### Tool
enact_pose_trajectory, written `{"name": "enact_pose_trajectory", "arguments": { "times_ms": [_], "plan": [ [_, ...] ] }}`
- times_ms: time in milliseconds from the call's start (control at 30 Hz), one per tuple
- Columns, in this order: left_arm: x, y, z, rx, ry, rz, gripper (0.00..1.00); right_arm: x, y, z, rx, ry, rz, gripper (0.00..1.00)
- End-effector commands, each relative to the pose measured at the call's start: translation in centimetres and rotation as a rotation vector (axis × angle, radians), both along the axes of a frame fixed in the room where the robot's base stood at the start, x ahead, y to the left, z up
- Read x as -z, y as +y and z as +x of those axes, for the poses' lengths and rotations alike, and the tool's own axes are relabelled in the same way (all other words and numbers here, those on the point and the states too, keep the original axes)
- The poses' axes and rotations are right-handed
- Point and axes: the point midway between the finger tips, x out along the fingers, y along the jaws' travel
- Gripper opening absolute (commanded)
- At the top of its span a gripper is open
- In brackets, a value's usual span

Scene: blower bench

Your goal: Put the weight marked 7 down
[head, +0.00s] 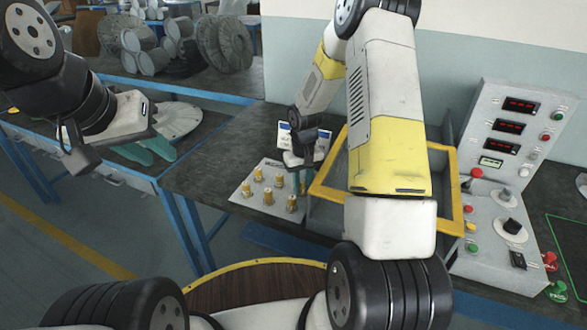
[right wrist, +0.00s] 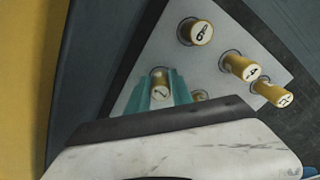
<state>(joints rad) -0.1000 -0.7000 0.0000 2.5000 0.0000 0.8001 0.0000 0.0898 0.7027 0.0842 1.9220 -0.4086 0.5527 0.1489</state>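The weight marked 7 (right wrist: 160,88) is a small brass cylinder. In the right wrist view it stands between the teal fingers of my right gripper (right wrist: 164,95), which appear closed on its sides, over the light grey weight plate (right wrist: 215,75). The mark on its top is small and looks like a 7. In the head view my right gripper (head: 302,178) is low at the right edge of the plate (head: 242,196). Whether the weight's foot is fully in a hole is hidden.
Several other brass weights (head: 268,197) stand on the plate; one (right wrist: 201,33) is close to the right gripper. A yellow-rimmed box (head: 452,195) and a control panel (head: 497,170) stand to the right.

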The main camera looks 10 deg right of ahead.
Motion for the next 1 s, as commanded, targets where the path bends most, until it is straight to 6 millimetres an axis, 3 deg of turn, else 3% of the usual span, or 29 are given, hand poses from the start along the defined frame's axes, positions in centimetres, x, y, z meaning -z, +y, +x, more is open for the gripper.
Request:
{"name": "enact_pose_trajectory", "arguments": {
  "times_ms": [67,467,1000],
  "plan": [
    [0.0,0.0,0.0,0.000,0.000,0.000,0.29,0.0,0.0,0.0,0.000,0.000,0.000,0.43],
    [0.0,0.0,0.0,0.000,0.000,0.000,0.29,-0.6,0.0,0.1,0.001,-0.002,0.000,0.43],
    [0.0,0.0,0.0,0.000,0.000,0.000,0.29,-10.8,-0.1,0.1,0.001,-0.004,0.000,0.43]
  ]
}}
